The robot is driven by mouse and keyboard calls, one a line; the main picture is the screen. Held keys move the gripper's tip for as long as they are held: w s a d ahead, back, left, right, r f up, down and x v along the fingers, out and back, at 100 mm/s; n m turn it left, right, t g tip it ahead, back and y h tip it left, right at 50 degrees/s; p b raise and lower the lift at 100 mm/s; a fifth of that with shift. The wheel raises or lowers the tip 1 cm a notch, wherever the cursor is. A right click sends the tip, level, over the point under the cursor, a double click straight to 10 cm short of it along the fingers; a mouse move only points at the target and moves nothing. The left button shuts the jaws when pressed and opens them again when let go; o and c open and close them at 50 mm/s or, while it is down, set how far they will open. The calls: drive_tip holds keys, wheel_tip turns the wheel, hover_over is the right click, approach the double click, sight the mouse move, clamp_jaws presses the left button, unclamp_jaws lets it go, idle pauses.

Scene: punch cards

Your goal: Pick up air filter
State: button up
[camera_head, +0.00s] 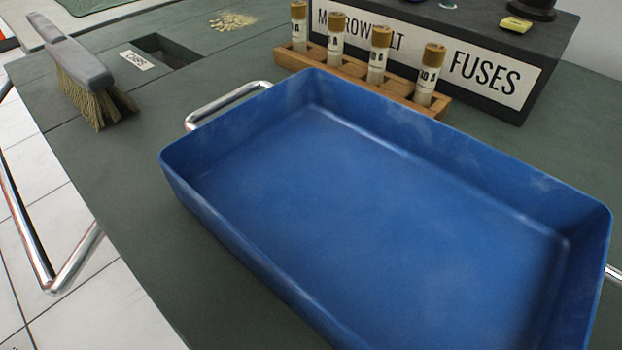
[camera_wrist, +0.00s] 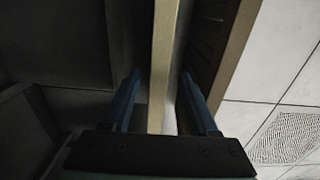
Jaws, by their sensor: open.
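In the wrist view, my gripper (camera_wrist: 164,88) is open, with one dark blue finger on each side of a narrow pale beige upright edge (camera_wrist: 163,55). To the right of that edge is a dark face with slanted ridges, bordered by a second tan strip (camera_wrist: 236,60). This looks like the framed air filter seen nearly edge-on, but the view is too dark to be sure. I cannot tell whether either finger touches it. The head view shows neither my gripper nor an air filter.
In the head view, a large empty blue tray (camera_head: 365,215) with metal handles covers the green bench (camera_head: 130,200). Behind it are a wooden rack of fuses (camera_head: 290,62) and a FUSES box (camera_head: 490,75). A brush (camera_head: 85,75) lies left. The wrist view shows tiled floor (camera_wrist: 285,60) and a patterned patch (camera_wrist: 288,137).

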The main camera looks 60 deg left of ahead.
wheel_tip(320, 180, down, 4)
drive_tip(key=shift+w+a+f+b, duration=0.1)
drive_tip(key=shift+a+b, duration=0.05)
drive_tip(key=shift+b, duration=1.1)
clamp_jaws()
